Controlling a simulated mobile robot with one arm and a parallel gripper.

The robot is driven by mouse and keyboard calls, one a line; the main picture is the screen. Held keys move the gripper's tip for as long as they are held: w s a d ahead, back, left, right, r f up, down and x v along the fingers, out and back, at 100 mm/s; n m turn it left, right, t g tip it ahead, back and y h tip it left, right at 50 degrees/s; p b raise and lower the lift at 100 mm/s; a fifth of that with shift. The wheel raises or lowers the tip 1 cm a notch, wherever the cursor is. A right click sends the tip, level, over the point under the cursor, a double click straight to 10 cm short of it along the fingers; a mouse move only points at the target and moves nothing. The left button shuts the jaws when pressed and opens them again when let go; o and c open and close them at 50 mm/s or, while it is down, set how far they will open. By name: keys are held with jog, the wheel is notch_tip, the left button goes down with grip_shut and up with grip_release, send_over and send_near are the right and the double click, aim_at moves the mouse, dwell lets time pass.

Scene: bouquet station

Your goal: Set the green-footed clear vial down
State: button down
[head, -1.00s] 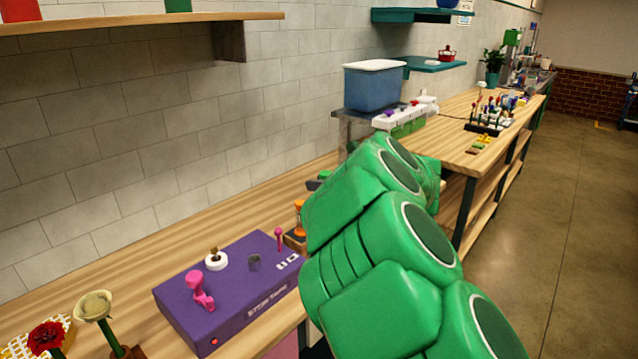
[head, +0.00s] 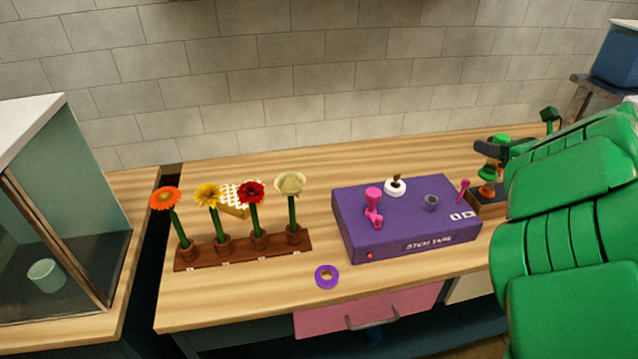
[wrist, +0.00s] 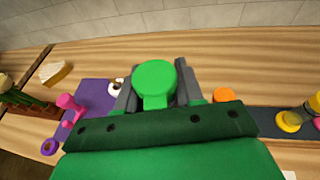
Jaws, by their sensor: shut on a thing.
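My gripper (head: 492,150) is at the right of the head view, its dark fingers shut on the green-footed clear vial (head: 501,139). In the wrist view the vial's round green end (wrist: 155,82) sits between the two fingers (wrist: 156,92). The vial's clear middle is mostly hidden by the fingers.
A purple box (head: 400,225) with pink and white fittings stands left of the tray. Farther left are a flower rack (head: 243,250), a purple tape roll (head: 327,276) and a glass case (head: 60,200). A yellow-ended vial (wrist: 289,121) is at the wrist view's right. Bare wood lies behind the box.

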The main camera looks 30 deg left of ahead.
jog(key=s+a+f+n+g, duration=0.2)
jog(key=s+a+n+g, duration=0.3)
jog(key=a, duration=0.7)
jog(key=s+a+f+n+g+y, duration=0.1)
jog(key=s+a+n+g, duration=0.25)
jog(key=s+a, duration=0.65)
jog(key=s+a+f+n+g, duration=0.25)
jog(key=s+a+g, duration=0.2)
jog(key=a, duration=0.95)
jog(key=w+a+f, duration=0.8)
jog(key=w+a, duration=0.2)
jog(key=shift+f+g, duration=0.25)
jog(key=shift+g, duration=0.05)
jog(key=shift+a+f, duration=0.1)
jog(key=shift+w+f, duration=0.1)
jog(key=shift+f, duration=1.55)
jog(key=shift+f, duration=0.15)
